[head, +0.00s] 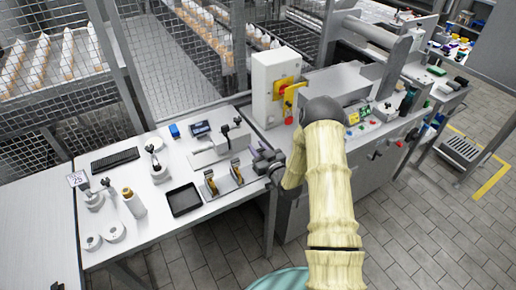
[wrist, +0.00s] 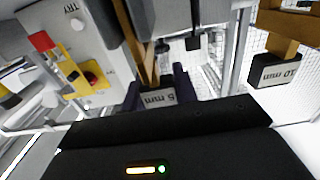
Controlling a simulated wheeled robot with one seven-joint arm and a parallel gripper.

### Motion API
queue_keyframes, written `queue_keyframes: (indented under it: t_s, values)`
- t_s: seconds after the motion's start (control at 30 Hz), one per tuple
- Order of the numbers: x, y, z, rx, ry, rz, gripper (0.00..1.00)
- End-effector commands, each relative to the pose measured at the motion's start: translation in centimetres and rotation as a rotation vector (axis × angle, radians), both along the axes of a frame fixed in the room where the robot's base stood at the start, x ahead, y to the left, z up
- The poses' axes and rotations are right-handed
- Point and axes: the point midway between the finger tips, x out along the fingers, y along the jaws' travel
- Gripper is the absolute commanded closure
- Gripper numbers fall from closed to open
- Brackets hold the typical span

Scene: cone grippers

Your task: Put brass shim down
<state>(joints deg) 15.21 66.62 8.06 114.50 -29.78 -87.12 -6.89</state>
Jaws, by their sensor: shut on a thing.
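The brass shim (wrist: 143,50) shows in the wrist view as a brass strip with a dark end block labelled "5 mm", which looks upside down. My gripper (wrist: 158,95) is shut on that block, a dark finger on each side. In the head view my gripper (head: 262,161) is at the right end of the white bench, right of two upright brass pieces (head: 237,172). Whether the held shim is one of these two, and whether it touches anything below, I cannot tell.
A second brass piece with a "10 mm" block (wrist: 275,74) is at the right in the wrist view. The bench (head: 150,225) also carries a black tray (head: 184,199), a keyboard (head: 115,160) and a bottle (head: 134,203). A control box (head: 268,88) stands behind my gripper.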

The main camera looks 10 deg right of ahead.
Motion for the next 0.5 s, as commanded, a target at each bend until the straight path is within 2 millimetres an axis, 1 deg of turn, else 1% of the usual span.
queue_keyframes:
  t_s: [0.13,0.17,0.23,0.27,0.5]
  values:
    - [0.0,0.01,-0.43,0.0,0.0,0.0,0.94]
    - [0.0,0.01,-0.29,0.0,0.0,0.0,0.66]
    - [0.0,0.01,-0.26,0.0,0.0,0.0,0.52]
    - [0.0,0.01,-0.26,0.0,0.0,0.0,0.5]
    - [0.0,0.01,-0.24,0.0,0.0,0.0,0.5]
